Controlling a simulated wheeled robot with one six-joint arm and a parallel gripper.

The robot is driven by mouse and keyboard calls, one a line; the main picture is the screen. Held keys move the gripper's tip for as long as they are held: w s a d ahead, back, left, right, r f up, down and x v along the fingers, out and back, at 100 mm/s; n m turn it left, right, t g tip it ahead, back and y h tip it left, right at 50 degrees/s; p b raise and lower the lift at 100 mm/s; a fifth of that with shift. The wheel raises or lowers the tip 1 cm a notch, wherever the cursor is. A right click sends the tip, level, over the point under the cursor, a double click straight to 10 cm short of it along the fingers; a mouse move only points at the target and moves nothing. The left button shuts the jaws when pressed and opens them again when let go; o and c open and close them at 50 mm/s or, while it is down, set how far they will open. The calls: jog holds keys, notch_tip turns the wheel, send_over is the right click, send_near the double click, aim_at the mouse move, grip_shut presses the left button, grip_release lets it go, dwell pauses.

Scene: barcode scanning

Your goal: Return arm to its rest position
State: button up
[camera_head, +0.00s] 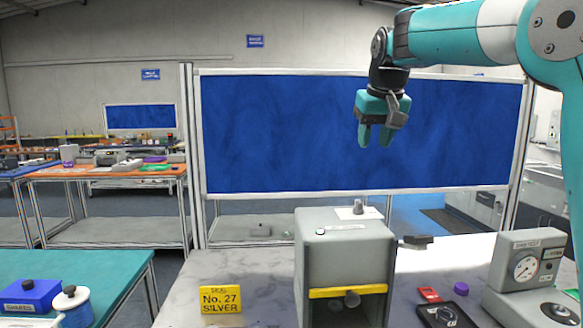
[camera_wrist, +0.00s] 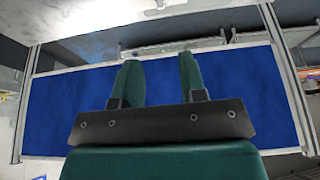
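My gripper (camera_head: 376,134) hangs high above the grey table, in front of the blue partition panel, with its fingers pointing down. In the wrist view, its two green fingers (camera_wrist: 157,82) stand apart with nothing between them, and the blue panel (camera_wrist: 65,110) shows behind them. The gripper is open and empty. The teal and white arm reaches in from the right of the head view, well clear of the table.
Below my gripper stands a grey box-shaped machine (camera_head: 335,245) with a yellow bar. A gauge unit (camera_head: 524,270) stands at right. A yellow sign (camera_head: 221,299) reads "No. 27 SILVER". A teal table (camera_head: 105,270) is at left. The air around my gripper is free.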

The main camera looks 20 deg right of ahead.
jog(key=s+a+f+n+g+y, duration=0.1)
jog(key=s+a+f+n, duration=0.2)
jog(key=s+a+f, duration=0.4)
jog(key=s+a+f+n+y, duration=0.25)
jog(key=s+a+f, duration=0.2)
jog(key=a, duration=0.45)
jog(key=s+a+f+n+g+y, duration=0.1)
jog(key=s+a+f, duration=0.3)
jog(key=s, duration=0.5)
jog(key=s+a+f+n+g+y, duration=0.1)
jog(key=s+a+f+n+g, duration=0.1)
jog(key=s, duration=0.6)
notch_tip(320, 180, down, 2)
jog(key=shift+s+a+f+n, duration=0.15)
jog(key=shift+s+a+n, duration=0.25)
jog(key=shift+a+n, duration=0.6)
jog(key=shift+a+m, duration=0.2)
jog(key=shift+m, duration=0.05)
